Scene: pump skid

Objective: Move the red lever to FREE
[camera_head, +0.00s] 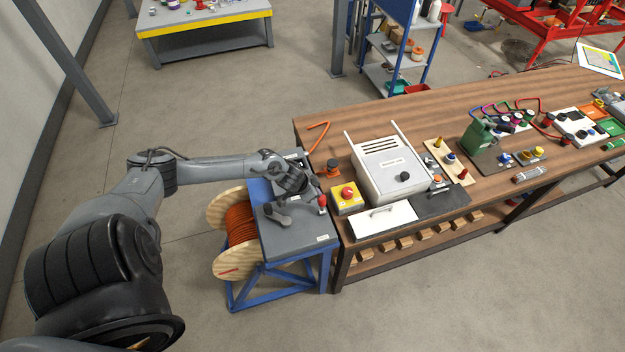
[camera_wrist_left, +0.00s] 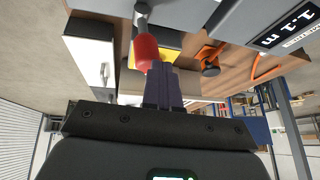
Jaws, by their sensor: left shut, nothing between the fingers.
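The red lever's knob (camera_head: 322,201) shows at the edge of a grey-topped blue stand (camera_head: 296,238), just beyond the end of my left arm. In the left wrist view the red knob (camera_wrist_left: 146,52) sits on a short metal shaft (camera_wrist_left: 141,14). My left gripper (camera_wrist_left: 168,72) is shut and empty, its dark fingertips right beside the knob; I cannot tell whether they touch it. In the head view my left gripper (camera_head: 314,190) partly covers the lever. The FREE marking is not readable. My right gripper is not in view.
A yellow box with a red button (camera_head: 347,194) and a white cabinet (camera_head: 388,170) stand on the wooden bench (camera_head: 330,130) right of the lever. A drum of orange cable (camera_head: 240,228) is under my left arm. A grey handle (camera_head: 277,213) is on the stand.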

